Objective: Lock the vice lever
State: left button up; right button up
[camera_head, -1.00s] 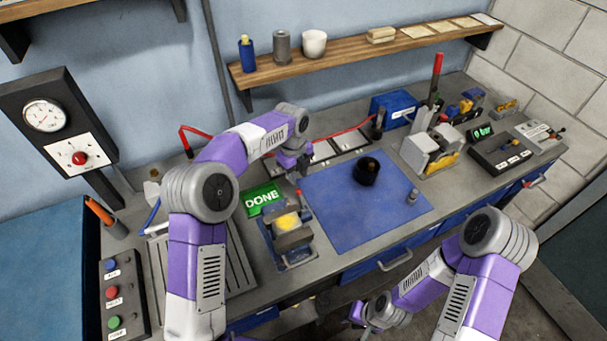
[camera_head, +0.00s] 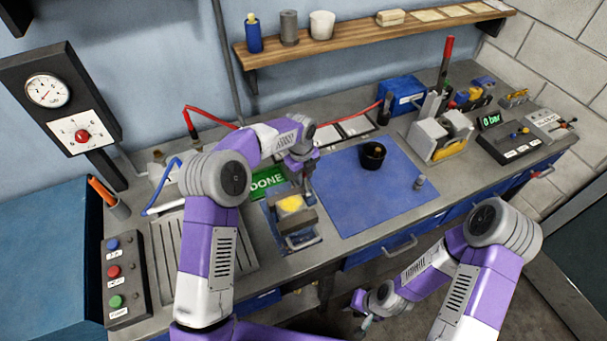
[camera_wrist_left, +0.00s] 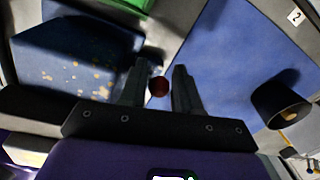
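The blue vice (camera_head: 300,242), with grey jaws and a yellow round part (camera_head: 291,204) on it, stands on the bench beside the green DONE sign (camera_head: 268,181). Its worn blue body (camera_wrist_left: 70,60) fills the left of the left wrist view. A dark red ball knob (camera_wrist_left: 158,86), seemingly the lever's end, shows between the two fingers of my left gripper (camera_wrist_left: 160,88), with gaps on both sides. My left gripper (camera_head: 307,182) points down beside the vice in the head view; the lever is mostly hidden there. My right gripper (camera_head: 366,318) hangs low before the bench, its fingers unclear.
A blue mat (camera_head: 375,200) with a black cup (camera_head: 372,155) and a small grey piece (camera_head: 420,182) lies right of the vice. A button box (camera_head: 118,275) stands at the left. A grey device (camera_head: 440,137) with a tall red handle stands at the right.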

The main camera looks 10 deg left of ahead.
pick_arm(q)
jog(key=shift+s+r, duration=0.1)
jog(key=shift+c, duration=0.5)
grip_shut()
jog(key=t+y+b, duration=0.1)
jog(key=b, duration=0.1)
jog(key=s+d+t+b, duration=0.1)
jog(key=b, duration=0.2)
jog(key=shift+s+r+t+y, duration=0.15)
jog(key=shift+s+t+y, duration=0.05)
jog(key=shift+t+y, duration=0.2)
jog(key=shift+s+d+r+t+y+b, duration=0.15)
jog(key=shift+s+r+t+y+b, duration=0.2)
jog(key=shift+b, duration=0.5)
jog(key=shift+w, duration=0.1)
